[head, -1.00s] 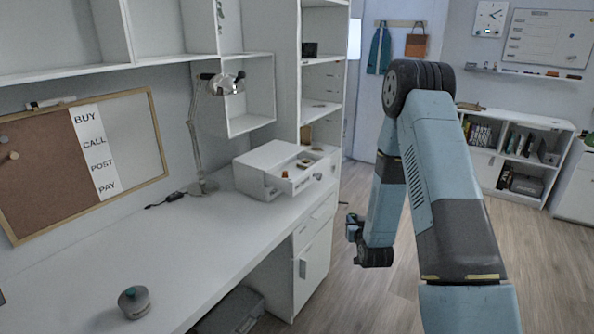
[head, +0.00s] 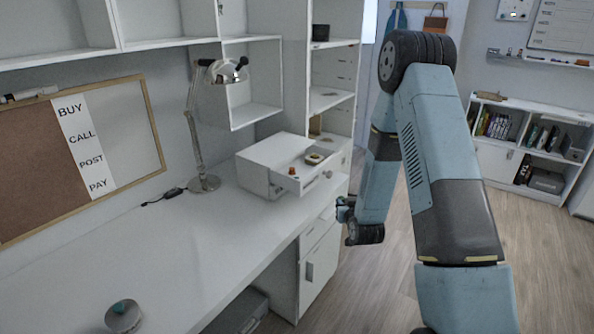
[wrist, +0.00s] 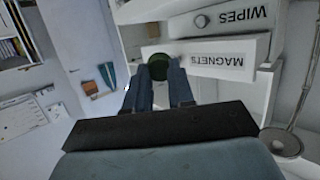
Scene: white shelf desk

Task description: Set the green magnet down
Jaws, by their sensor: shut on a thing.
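The green magnet (wrist: 158,66) shows in the wrist view as a dark green round piece between the tips of my gripper (wrist: 160,78). The two fingers are shut on it. In the head view my gripper (head: 345,210) hangs off the desk's right end, in front of the drawer unit; the magnet cannot be made out there. In the wrist view, which is upside down, the magnet appears close to a white drawer front labelled MAGNETS (wrist: 222,65). How far apart they are is unclear.
A white drawer box (head: 262,160) on the desk has an open drawer holding an orange piece (head: 292,171) and a tan item (head: 314,158). A lamp (head: 196,140) stands left of it. A round grey device (head: 123,318) sits on the near desk; the desktop between is clear.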

